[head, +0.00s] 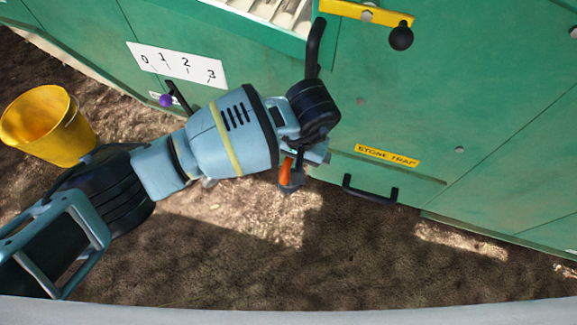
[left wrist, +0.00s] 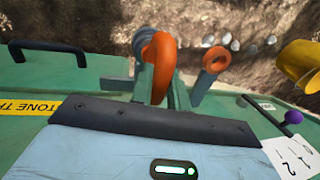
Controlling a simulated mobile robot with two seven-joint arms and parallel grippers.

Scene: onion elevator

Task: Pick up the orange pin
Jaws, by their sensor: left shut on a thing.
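The orange pin (left wrist: 157,66) shows in the left wrist view as a thick orange loop between the grey-green fingers of my left gripper (left wrist: 160,86). The gripper is shut on it. A second orange ring-ended piece (left wrist: 213,60) stands just to the right of the fingers. In the head view my left gripper (head: 314,155) is close to the green machine side, and an orange part (head: 286,172) shows below the wrist. Most of the fingers and the pin are hidden there by my arm. My right gripper is in neither view.
The green machine (head: 480,110) fills the upper right, with a black handle (head: 371,190) below the STONE TRAP label (head: 387,155). A purple-knobbed lever (head: 166,100) sits under the number scale (head: 178,64). A yellow bucket (head: 48,125) stands at left. The soil in front is open.

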